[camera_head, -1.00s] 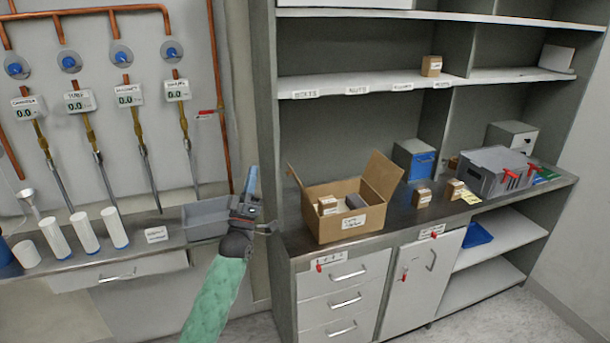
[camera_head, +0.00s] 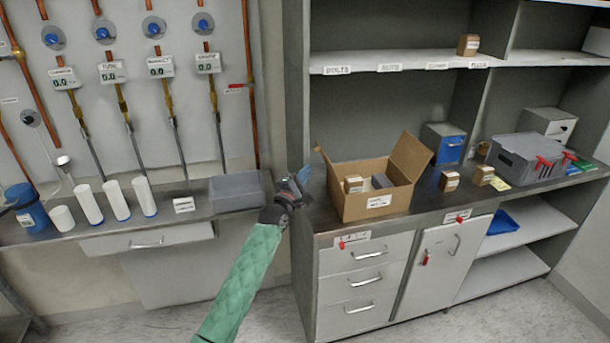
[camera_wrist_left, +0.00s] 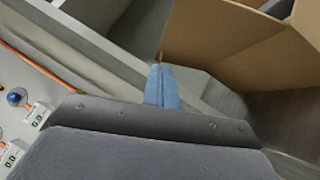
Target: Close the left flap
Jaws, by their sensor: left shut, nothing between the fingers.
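An open cardboard box (camera_head: 360,205) stands on the dark counter with small boxes inside. Its left flap (camera_head: 323,164) stands up and shows almost edge-on in the head view. Its right flap (camera_head: 411,157) stands up, leaning outward. My left gripper (camera_head: 304,174) is shut and empty, just left of the left flap. In the left wrist view its blue fingers (camera_wrist_left: 162,88) are together, and a broad cardboard panel (camera_wrist_left: 225,38) of the box lies just beyond them. Whether they touch it I cannot tell. My right gripper is not in view.
Small cartons (camera_head: 450,181), a blue-fronted bin (camera_head: 444,143) and a grey toolbox (camera_head: 525,158) stand right of the box. A shelf (camera_head: 400,63) hangs above. A grey tray (camera_head: 236,192) and white cylinders (camera_head: 88,204) are on the left bench.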

